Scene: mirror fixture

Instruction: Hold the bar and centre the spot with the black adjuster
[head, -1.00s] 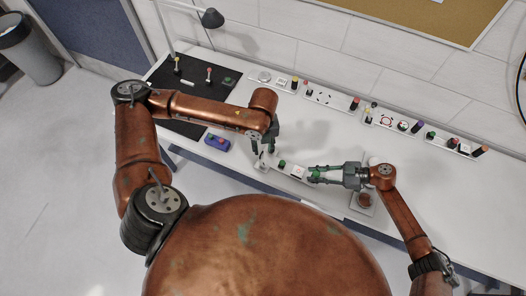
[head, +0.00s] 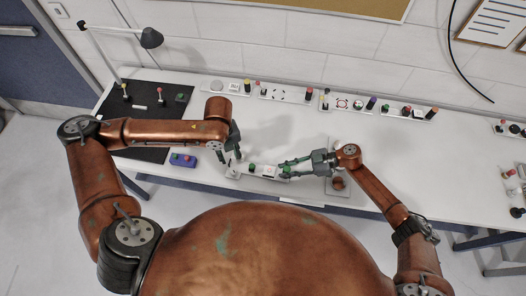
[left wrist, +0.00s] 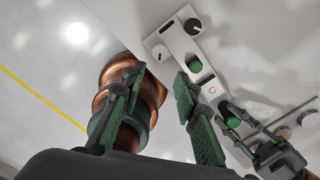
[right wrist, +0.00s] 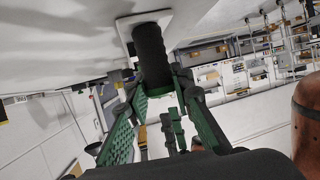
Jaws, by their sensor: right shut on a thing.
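A white fixture plate (left wrist: 172,38) carries a black knob (left wrist: 193,26), a small white dial (left wrist: 158,54), a green-topped knob (left wrist: 194,64) and a small panel with a red ring (left wrist: 213,88). In the head view the fixture (head: 234,172) lies near the table's front edge. My right gripper (head: 284,172) is shut on a black ribbed bar (right wrist: 152,55) that stands on the plate; its green top (left wrist: 229,110) shows in the left wrist view. My left gripper (head: 228,155) is open and empty beside the fixture's left end. The spot is too small to tell.
A blue box with buttons (head: 184,160) stands left of the fixture. A black mat (head: 140,135) and lamp (head: 151,38) are at the back left. Rows of small fixtures (head: 290,95) line the back edge. The white table between is clear.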

